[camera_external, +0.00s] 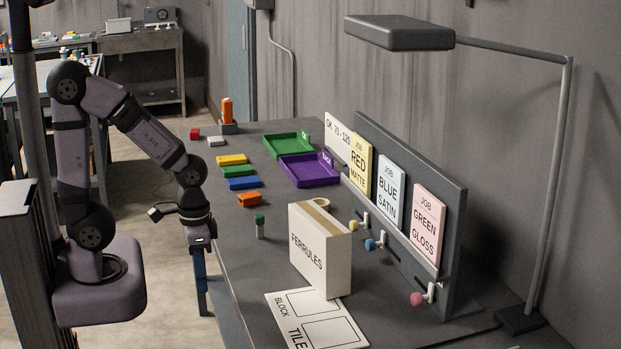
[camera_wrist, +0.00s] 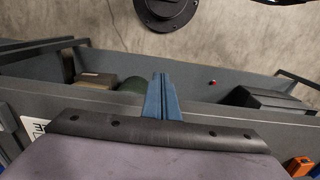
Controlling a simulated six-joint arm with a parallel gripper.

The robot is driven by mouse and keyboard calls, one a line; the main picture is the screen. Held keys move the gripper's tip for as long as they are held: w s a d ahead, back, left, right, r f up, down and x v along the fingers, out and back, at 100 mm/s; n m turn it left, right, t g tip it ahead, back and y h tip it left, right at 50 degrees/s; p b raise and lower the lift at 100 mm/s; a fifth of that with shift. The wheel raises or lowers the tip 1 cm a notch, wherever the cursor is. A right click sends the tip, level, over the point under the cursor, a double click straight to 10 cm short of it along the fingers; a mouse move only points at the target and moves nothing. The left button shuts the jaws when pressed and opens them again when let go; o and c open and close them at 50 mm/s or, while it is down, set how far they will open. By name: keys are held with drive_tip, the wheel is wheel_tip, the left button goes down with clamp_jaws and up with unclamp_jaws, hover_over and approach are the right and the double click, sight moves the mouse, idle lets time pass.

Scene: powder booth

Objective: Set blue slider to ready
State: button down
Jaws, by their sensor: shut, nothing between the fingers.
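The blue slider knob (camera_external: 370,245) sits low on the grey upright panel (camera_external: 455,225) at the right of the table, below the pale blue "JOB BLUE SATIN" card (camera_external: 391,190). Its white lever shows beside it. I cannot read any ready mark. My gripper (camera_external: 202,310) points down beside the table's left edge, far from the panel. Its blue fingers are shut and empty; they also show in the wrist view (camera_wrist: 162,80). The slider is not seen in the wrist view.
A white "FERRULES" box (camera_external: 320,250) stands between my gripper and the sliders. A yellow knob (camera_external: 354,225) and a pink knob (camera_external: 417,299) flank the blue one. A lamp (camera_external: 400,33) overhangs the panel. Green (camera_external: 287,145) and purple (camera_external: 309,169) trays lie farther back.

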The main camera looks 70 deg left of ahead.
drive_tip(key=w+r+m+t+p, duration=0.15)
drive_tip(key=w+r+p, duration=0.25)
drive_tip(key=w+r, duration=0.5)
drive_tip(key=w+r+m+t+p, duration=0.15)
drive_tip(key=w+r+p, duration=0.45)
drive_tip(key=w, duration=0.6)
drive_tip(key=w+a+r+n+h+b, duration=0.1)
drive_tip(key=w+a+b, duration=0.1)
drive_tip(key=w+a, duration=0.3)
drive_tip(key=w+a+r+n+h+b, duration=0.1)
drive_tip(key=w+a, duration=0.3)
drive_tip(key=w, duration=0.7)
drive_tip(key=shift+a+r+n+b, duration=0.15)
drive_tip(key=shift+a+n+b, duration=0.2)
drive_tip(key=shift+b, duration=0.3)
drive_tip(key=p+x, duration=0.1)
drive_tip(key=x, duration=0.3)
drive_tip(key=d+p+x, duration=0.1)
drive_tip(key=p+x, duration=0.1)
drive_tip(key=x, duration=0.2)
drive_tip(key=p+x, duration=0.2)
drive_tip(key=x, duration=0.2)
drive_tip(key=shift+s+d, duration=0.1)
drive_tip(key=shift+d, duration=0.05)
drive_tip(key=shift+d+f, duration=0.4)
drive_tip(key=shift+f, duration=0.25)
